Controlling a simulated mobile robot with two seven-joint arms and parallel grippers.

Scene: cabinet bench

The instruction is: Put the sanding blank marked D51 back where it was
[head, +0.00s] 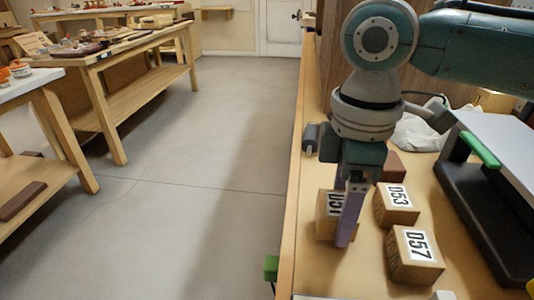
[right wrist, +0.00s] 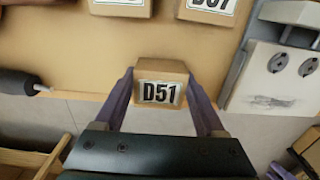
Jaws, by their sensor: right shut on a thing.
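The wooden blank marked D51 (head: 322,230) is near the left edge of the bench in the head view, partly hidden by a purple finger. My right gripper (head: 345,225) points down and is shut on it. In the right wrist view the D51 blank (right wrist: 160,70) is between the two fingers of the right gripper (right wrist: 160,82), label toward the camera. I cannot tell whether it touches the bench. Blank D53 (head: 392,210) and blank D57 (head: 405,270) stand to its right, apart from it. My left gripper is not in view.
A reddish-brown block (head: 391,166) lies behind D53. A machine with a black base (head: 482,225) stands on the right. A white bag (head: 420,132) lies farther back. A green object (head: 271,268) is at the bench's left edge. A dark-handled tool (right wrist: 18,82) shows in the wrist view.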

